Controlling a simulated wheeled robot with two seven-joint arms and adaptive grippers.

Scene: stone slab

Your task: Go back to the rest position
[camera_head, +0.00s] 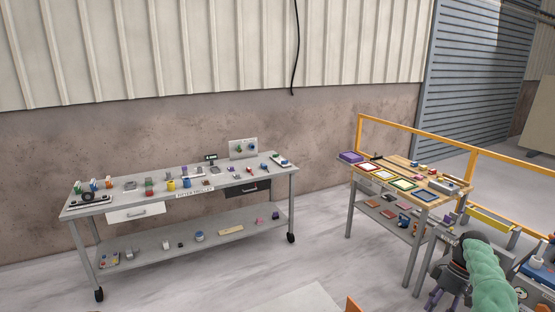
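My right arm shows at the bottom right, with a green sleeve-like link and a dark wrist. My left gripper is not in view.
A grey wheeled workbench (118,207) with several small items and a lower shelf stands at the left. A wooden-topped bench (396,160) with several coloured frames stands at the right, by a yellow railing (411,133). Floor between them is clear (325,240).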

